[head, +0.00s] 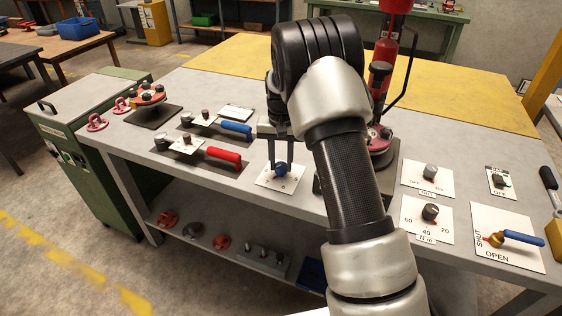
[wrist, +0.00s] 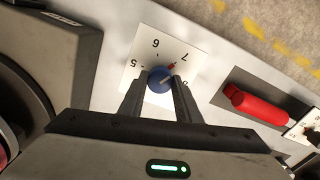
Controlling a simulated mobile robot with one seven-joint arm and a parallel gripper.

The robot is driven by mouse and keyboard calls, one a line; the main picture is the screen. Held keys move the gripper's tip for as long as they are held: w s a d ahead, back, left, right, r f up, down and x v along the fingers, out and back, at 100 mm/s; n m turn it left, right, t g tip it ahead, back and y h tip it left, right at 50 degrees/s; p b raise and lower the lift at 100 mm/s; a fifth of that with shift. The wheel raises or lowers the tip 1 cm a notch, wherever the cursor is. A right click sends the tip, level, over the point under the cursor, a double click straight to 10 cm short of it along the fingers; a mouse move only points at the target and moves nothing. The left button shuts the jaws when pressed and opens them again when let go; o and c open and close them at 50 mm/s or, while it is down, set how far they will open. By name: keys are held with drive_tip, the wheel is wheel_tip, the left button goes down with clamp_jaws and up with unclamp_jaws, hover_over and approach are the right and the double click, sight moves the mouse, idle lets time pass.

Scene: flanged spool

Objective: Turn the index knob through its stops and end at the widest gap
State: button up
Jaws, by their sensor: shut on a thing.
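The index knob (head: 281,169) is blue and stands on a white numbered plate (head: 265,182) near the front edge of the bench. In the wrist view, the knob (wrist: 158,82) sits between the two fingers of my gripper (wrist: 160,84), which is shut on it from both sides. A red mark beside the knob points up and right, close to the 7. The plate (wrist: 190,42) shows 5, 6 and 7, with an 8 partly covered by a finger. In the head view my gripper (head: 280,160) points down onto the knob, and my arm covers the bench right behind it.
A red-handled lever (head: 222,156) and a blue-handled lever (head: 236,128) lie left of the plate. A dark base with a red-and-black device (head: 378,150) stands close on the right. Dial plates (head: 428,214) and a blue-handled valve (head: 520,238) are farther right.

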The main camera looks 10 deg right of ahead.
sight(281, 165)
drive_tip(key=o, duration=1.1)
drive_tip(key=shift+c, duration=0.2)
drive_tip(key=shift+r, duration=0.1)
wheel_tip(281, 165, up, 17)
drive_tip(key=p, duration=0.1)
drive_tip(key=shift+r+p, duration=0.15)
drive_tip(key=shift+p, duration=0.2)
